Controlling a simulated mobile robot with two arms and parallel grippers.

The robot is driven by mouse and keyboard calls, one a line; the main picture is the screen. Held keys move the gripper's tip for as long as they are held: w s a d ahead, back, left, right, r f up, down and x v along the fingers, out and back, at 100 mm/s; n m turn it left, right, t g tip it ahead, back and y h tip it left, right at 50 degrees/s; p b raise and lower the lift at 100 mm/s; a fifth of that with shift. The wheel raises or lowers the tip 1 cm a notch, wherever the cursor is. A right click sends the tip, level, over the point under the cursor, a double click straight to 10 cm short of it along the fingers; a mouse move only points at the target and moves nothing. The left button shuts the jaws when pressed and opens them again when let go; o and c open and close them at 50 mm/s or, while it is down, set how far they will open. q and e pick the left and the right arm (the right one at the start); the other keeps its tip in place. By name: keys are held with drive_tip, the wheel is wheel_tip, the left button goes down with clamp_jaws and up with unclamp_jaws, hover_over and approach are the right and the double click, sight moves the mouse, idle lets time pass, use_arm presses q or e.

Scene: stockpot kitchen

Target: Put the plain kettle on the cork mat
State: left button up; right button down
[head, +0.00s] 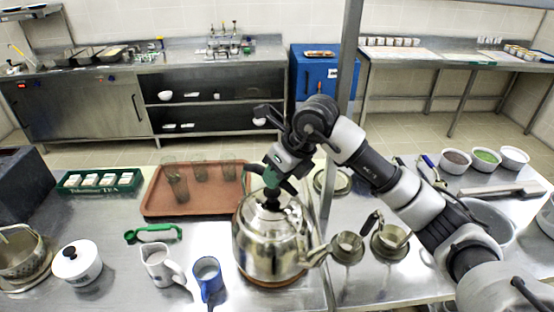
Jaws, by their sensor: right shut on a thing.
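The plain kettle (268,246) is a shiny steel kettle with a dark knob on top and its spout to the right. It stands upright in the middle of the steel counter. A brown round edge, which looks like the cork mat (277,284), shows under it; the kettle hides the rest. I cannot tell whether the kettle rests fully on it. My right gripper (269,188) reaches down from above and is shut on the kettle at its dark top. My left gripper is not in view.
A brown tray with glasses (151,207) lies behind and left of the kettle. A white jug (160,268) and a blue mug (208,281) stand close on its left. Metal cups (347,247) are near the spout. A grey post (346,100) rises behind.

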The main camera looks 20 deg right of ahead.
drive_tip(key=shift+f, duration=0.6)
drive_tip(key=shift+w+f, duration=0.1)
drive_tip(key=shift+f, duration=0.1)
drive_tip(key=c, duration=1.4)
unclamp_jaws()
drive_tip(key=shift+f, duration=0.25)
drive_tip(key=o, duration=0.5)
drive_tip(key=shift+r, duration=0.1)
drive_tip(key=shift+c, duration=0.2)
drive_tip(key=shift+s, duration=0.2)
